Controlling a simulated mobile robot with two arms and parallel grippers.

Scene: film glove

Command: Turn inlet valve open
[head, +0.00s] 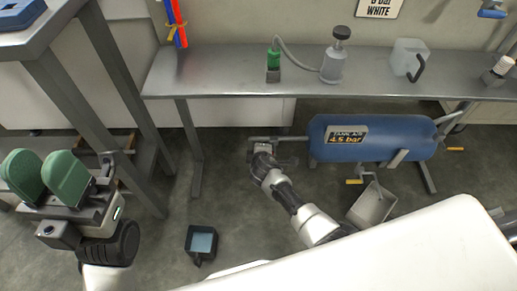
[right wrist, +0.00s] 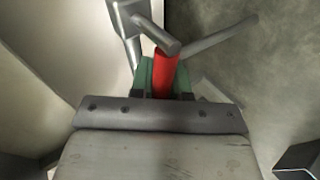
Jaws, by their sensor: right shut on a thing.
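A blue tank (head: 365,137) with a label reading 4.5 bar lies under the bench. A grey pipe (head: 284,139) leaves its left end. My right gripper (head: 257,146) is at the outer end of this pipe, small and partly hidden by its own wrist. In the right wrist view the right gripper (right wrist: 164,78) is shut on a red valve handle (right wrist: 165,66), with green pads on both sides. Grey pipe parts (right wrist: 215,35) meet just beyond the handle. The valve body is mostly hidden. My left gripper (head: 45,172), with green pads apart, is open and empty at the far left.
A metal bench (head: 225,73) stands above the tank, holding a green-capped item, a grey bottle and a translucent jug (head: 408,57). A small dark tray (head: 188,243) is on the floor. Another table (head: 32,40) stands at left.

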